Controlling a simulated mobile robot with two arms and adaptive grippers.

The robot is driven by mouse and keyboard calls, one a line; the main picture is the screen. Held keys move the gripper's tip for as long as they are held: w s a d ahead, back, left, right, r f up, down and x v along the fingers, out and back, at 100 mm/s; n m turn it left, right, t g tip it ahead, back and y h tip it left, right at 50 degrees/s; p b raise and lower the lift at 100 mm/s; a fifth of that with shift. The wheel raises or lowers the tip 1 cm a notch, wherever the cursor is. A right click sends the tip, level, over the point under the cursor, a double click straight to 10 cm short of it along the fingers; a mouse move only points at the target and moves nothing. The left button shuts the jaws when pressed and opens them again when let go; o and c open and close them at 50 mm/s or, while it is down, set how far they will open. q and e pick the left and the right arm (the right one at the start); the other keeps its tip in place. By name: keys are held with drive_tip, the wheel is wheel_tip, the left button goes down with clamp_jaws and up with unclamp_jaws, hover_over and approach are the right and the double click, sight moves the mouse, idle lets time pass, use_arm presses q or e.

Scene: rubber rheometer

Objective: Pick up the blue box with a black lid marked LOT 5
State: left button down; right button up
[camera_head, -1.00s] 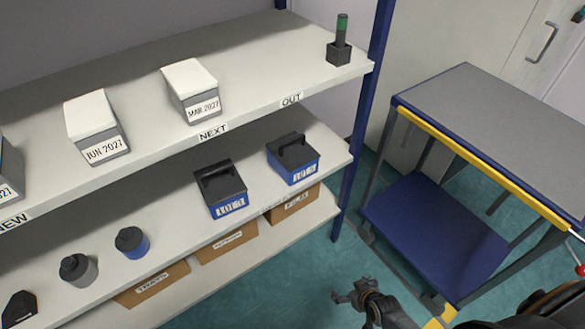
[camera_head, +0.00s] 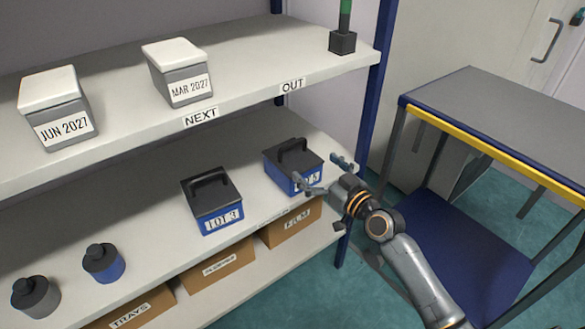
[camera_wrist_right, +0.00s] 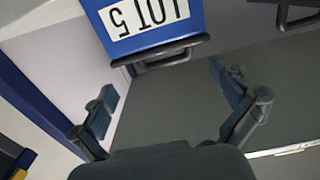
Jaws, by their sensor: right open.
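The blue box marked LOT 5 (camera_head: 284,181) stands on the middle shelf near its right end. It has a black lid with a raised black handle (camera_head: 292,148). My right gripper (camera_head: 325,174) is open and empty at the box's front right; one finger covers part of the label. In the right wrist view the blue box (camera_wrist_right: 146,42) shows at the top with its label upside down, ahead of the open right gripper (camera_wrist_right: 165,88) and apart from its fingers. My left gripper is not in view.
A similar blue box marked LOT 3 (camera_head: 211,208) stands to the left on the same shelf (camera_head: 160,245). The upper shelf (camera_head: 235,88) overhangs behind. Cardboard boxes (camera_head: 218,270) sit below. A blue shelf post (camera_head: 378,95) and a cart (camera_head: 480,120) are at right.

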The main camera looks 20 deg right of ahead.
sight(293, 155)
drive_tip(key=x, duration=0.5)
drive_tip(key=b+x, duration=0.1)
drive_tip(key=x, duration=0.2)
drive_tip(key=shift+w+a+f, duration=0.1)
drive_tip(key=shift+a+f, duration=0.2)
drive_tip(key=shift+w+a, duration=0.1)
drive_tip(key=shift+w, duration=0.2)
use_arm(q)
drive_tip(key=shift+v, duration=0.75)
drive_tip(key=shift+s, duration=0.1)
use_arm(e)
drive_tip(key=shift+c, duration=0.4)
drive_tip(key=c, duration=1.4)
drive_tip(key=shift+r, duration=0.15)
drive_tip(key=shift+c, duration=0.7)
drive_tip(key=shift+r, duration=0.1)
